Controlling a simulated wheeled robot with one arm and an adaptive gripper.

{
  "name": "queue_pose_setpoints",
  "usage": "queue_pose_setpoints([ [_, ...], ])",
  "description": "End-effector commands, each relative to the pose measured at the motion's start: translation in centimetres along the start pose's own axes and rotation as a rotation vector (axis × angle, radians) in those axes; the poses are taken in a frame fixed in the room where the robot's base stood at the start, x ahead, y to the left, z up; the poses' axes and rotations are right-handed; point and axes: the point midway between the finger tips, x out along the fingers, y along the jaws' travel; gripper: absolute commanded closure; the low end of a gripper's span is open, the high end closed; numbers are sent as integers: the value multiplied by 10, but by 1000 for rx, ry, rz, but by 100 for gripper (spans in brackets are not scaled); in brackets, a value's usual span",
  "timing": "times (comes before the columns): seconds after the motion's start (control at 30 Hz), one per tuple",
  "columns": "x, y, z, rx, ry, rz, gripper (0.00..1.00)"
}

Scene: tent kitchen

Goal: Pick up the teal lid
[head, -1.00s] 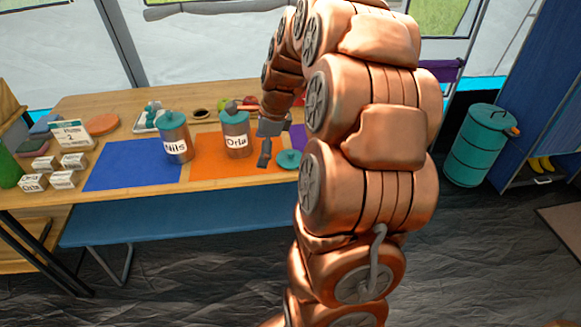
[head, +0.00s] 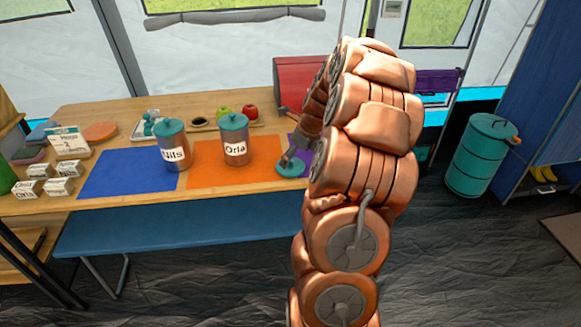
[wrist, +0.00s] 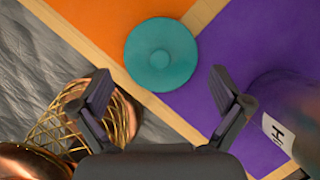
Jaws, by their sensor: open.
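The teal lid (head: 289,171) is a round disc with a small raised knob. It lies near the table's front edge, by the orange mat's right end. In the wrist view the lid (wrist: 160,57) lies over the wooden strip between the orange mat and the purple mat, knob up. My gripper (head: 289,158) is close by the lid, its far side partly hidden by my arm in the head view. In the wrist view my gripper (wrist: 165,100) is open and empty, with the lid beyond and between its fingertips, not held.
Jars labelled Nils (head: 173,146) and Orla (head: 234,142), both with teal tops, stand left of the lid. A labelled jar (wrist: 291,112) stands on the purple mat (wrist: 252,45) at right in the wrist view. The blue mat (head: 128,174) is bare at front. Apples (head: 250,111) are behind.

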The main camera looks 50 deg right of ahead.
Motion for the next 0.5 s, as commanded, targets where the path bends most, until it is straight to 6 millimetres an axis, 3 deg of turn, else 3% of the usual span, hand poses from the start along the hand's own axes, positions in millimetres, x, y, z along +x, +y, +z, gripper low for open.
queue_pose_setpoints([
  [0.23, 31, 0, 0, -2, 2, 3, 0],
  [0.5, 33, -1, 0, -1, 0, 1, 3],
])
